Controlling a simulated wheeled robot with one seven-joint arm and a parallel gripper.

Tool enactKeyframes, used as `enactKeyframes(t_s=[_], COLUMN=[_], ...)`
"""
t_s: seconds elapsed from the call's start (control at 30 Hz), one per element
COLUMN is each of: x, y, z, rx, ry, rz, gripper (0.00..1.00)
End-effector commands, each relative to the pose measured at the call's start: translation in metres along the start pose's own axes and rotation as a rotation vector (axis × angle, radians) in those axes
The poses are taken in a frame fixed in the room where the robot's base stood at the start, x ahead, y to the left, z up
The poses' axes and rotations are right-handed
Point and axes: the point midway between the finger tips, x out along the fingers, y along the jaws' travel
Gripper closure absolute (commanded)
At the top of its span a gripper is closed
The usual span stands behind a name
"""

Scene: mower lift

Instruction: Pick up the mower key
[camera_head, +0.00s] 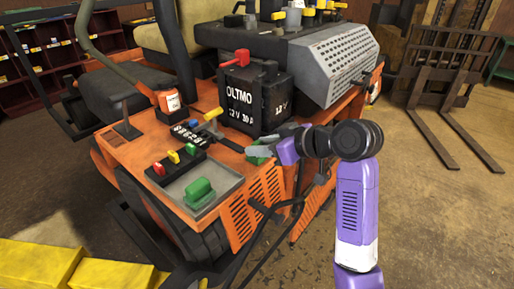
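I cannot tell for sure which piece is the mower key. A yellow-ended piece (213,114) with a thin grey part lies on the orange mower's deck (130,152), left of the black battery. A green piece (198,190) sits in the grey tray at the deck's front. My gripper (262,147) reaches in from the right, just below the battery, with grey fingers pointing left. Another green piece (258,160) shows just under the fingers; I cannot tell if they touch it. The fingers are too small to judge their gap, and I see nothing clearly held.
The black battery (255,98) with a red clamp (236,59) stands behind my gripper. A block with red, yellow and green pieces (174,157) sits left. Black cables hang in front. Yellow blocks (75,272) lie lower left; forklift forks (450,130) stand right.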

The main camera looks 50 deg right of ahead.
Motion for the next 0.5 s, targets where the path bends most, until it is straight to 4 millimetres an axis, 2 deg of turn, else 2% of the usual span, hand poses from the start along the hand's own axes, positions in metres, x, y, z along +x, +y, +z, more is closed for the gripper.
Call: enactKeyframes(t_s=[0.03, 0.17, 0.5], x=[-0.0001, -0.0002, -0.0013], y=[0.0001, 0.0001, 0.0003], z=[-0.0001, -0.0001, -0.0025], rx=[0.0, 0.0, -0.001], ry=[0.0, 0.0, 0.002], rz=[0.0, 0.0, 0.001], gripper=[0.75, 1.0, 1.0])
